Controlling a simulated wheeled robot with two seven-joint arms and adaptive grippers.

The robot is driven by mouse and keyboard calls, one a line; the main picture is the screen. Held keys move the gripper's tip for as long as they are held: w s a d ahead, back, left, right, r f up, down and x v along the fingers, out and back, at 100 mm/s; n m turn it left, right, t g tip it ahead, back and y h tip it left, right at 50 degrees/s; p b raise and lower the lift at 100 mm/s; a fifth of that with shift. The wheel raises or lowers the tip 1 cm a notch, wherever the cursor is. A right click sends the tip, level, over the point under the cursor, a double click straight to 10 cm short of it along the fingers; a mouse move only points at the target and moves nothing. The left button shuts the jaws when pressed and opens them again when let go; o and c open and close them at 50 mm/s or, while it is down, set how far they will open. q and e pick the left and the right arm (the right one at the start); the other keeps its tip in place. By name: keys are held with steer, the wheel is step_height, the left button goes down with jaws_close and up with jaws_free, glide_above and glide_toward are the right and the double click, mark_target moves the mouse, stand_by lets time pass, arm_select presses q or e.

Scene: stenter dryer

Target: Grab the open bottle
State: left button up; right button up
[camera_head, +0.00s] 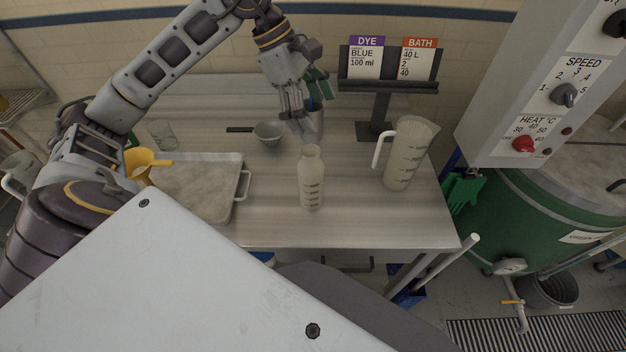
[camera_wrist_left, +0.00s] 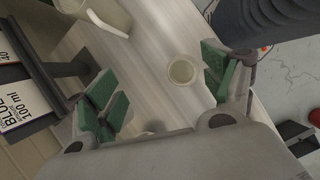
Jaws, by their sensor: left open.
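The open bottle (camera_head: 311,180) is pale and translucent with dark graduation marks. It stands upright on the metal table near the front edge, its round mouth uncovered. In the left wrist view the bottle (camera_wrist_left: 182,71) shows from above as a round opening between the green finger pads. My left gripper (camera_head: 297,122) is open and empty, above and behind the bottle in the head view, apart from it. Its fingers also show in the left wrist view (camera_wrist_left: 165,90), spread wide. My right gripper is not in view.
A measuring jug (camera_head: 405,155) stands right of the bottle. A card stand (camera_head: 388,85) is behind. The green dryer machine (camera_head: 520,215) is at right. Table is clear around the bottle.

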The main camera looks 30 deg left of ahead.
arm_select(q)
steer(key=shift+s+a+f+n+g+y, duration=0.2)
steer(key=shift+s+a+f+g+y, duration=0.1)
steer(key=shift+s+a, duration=0.3)
steer(key=shift+s+a+f+n+g+y, duration=0.2)
steer(key=shift+s+a+f+y, duration=0.15)
steer(key=shift+a, duration=0.3)
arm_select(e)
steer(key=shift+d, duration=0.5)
arm_select(q)
steer(key=shift+s, duration=0.1)
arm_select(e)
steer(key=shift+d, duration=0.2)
arm_select(q)
glide_above(309, 147)
steer(key=s, duration=0.2)
steer(key=shift+f, duration=2.15)
steer(key=x, duration=0.3)
steer(key=shift+w+f, duration=0.25)
steer(key=shift+f, duration=0.2)
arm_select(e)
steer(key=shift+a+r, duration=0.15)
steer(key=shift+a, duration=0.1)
